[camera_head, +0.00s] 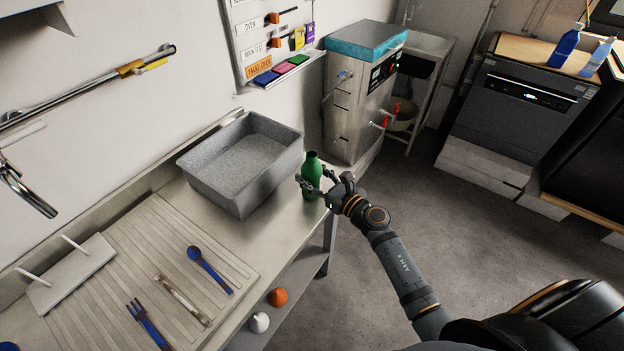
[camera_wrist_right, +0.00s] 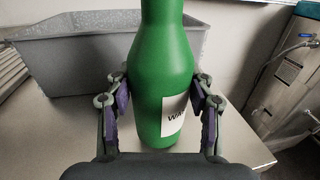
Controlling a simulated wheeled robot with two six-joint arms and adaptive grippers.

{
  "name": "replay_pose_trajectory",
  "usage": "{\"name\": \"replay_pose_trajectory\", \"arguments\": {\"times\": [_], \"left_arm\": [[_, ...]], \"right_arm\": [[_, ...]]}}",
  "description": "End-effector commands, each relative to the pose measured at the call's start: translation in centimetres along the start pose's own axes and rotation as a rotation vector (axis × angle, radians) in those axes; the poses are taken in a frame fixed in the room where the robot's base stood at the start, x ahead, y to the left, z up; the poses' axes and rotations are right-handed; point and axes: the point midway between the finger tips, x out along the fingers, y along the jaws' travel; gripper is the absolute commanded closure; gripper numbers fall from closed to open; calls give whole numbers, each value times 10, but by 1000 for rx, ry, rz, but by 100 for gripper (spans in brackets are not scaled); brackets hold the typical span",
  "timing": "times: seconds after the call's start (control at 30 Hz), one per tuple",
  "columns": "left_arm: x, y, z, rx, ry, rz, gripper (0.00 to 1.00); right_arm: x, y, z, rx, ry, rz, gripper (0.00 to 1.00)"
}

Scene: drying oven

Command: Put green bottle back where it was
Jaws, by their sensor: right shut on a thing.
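The green bottle (camera_head: 311,177) stands upright at the right end of the metal counter, beside the grey tub. In the right wrist view the green bottle (camera_wrist_right: 165,65) fills the middle, with a white label partly in view. My right gripper (camera_head: 315,186) is shut on the bottle, with one finger on each side of it. The fingers also show in the right wrist view (camera_wrist_right: 160,98). The bottle's base is at or very near the counter; I cannot tell if it touches. My left gripper is not in view.
The grey tub (camera_head: 215,180) stands left of the bottle. A steel machine with a blue top (camera_head: 360,85) stands just behind, with red taps. A blue spoon (camera_head: 209,270) and blue fork (camera_head: 147,323) lie on the ribbed drainboard (camera_head: 120,250). Orange and white items sit on a lower shelf.

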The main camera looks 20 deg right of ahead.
Motion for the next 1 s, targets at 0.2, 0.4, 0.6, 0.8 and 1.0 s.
{"name": "replay_pose_trajectory", "arguments": {"times": [0.2, 0.4, 0.6, 0.8, 1.0], "left_arm": [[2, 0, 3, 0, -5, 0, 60], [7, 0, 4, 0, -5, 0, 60], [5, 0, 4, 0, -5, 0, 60], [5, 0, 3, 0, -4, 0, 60], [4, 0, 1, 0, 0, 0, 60]], "right_arm": [[0, 0, -3, -2, -4, 0, 88], [0, 0, -8, -2, -3, 0, 88], [0, 0, -7, -2, -2, 0, 24], [0, 0, -7, -2, -2, 0, 24], [0, -3, -5, -4, -1, 1, 24]]}}
